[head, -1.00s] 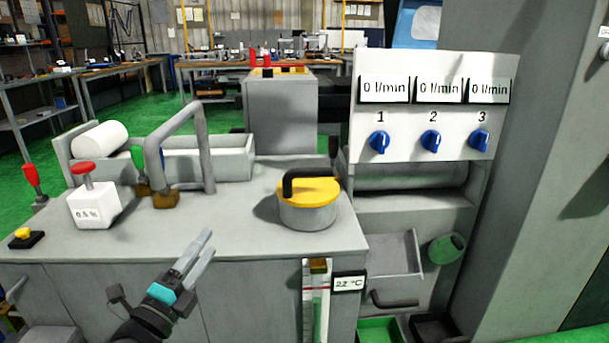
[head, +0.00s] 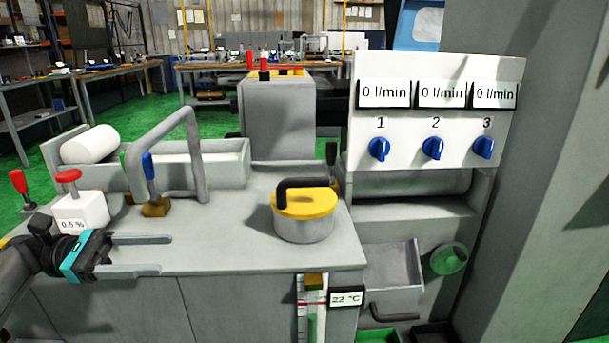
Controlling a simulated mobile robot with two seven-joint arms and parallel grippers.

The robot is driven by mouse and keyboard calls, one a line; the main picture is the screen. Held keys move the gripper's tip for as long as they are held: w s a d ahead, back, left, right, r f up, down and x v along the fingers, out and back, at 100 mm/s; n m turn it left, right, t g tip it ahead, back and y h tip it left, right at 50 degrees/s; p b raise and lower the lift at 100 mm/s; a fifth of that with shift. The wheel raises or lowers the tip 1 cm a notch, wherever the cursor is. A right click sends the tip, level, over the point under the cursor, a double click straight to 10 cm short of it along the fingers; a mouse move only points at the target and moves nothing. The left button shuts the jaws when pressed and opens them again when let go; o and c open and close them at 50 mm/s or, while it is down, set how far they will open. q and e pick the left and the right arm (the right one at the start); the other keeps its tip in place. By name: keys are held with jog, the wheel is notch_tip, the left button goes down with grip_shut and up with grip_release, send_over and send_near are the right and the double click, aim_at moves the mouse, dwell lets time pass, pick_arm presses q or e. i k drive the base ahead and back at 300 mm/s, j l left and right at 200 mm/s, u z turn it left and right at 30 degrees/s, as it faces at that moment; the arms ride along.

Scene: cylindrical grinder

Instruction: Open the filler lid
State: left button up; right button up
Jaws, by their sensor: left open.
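The filler lid (head: 318,204) is a yellow disc with a black handle (head: 305,186) on top. It sits level on a grey round filler neck (head: 304,228) on the tank top, and looks closed. My left gripper (head: 165,254) is open and empty, its two fingers pointing right toward the filler. It is over the front left part of the tank top, well to the left of the lid and apart from it. My right gripper does not show.
A white box marked 0.5 % (head: 82,213) with a red knob stands beside my left gripper. A grey bent pipe (head: 196,150) and a blue-handled valve (head: 150,180) stand behind. A panel with blue knobs (head: 433,148) rises at the right. The tank top between gripper and lid is clear.

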aim_at(298, 197)
jog(key=i+l, duration=0.25)
jog(key=i, duration=0.15)
jog(key=i+l, duration=0.25)
jog(key=i, duration=0.15)
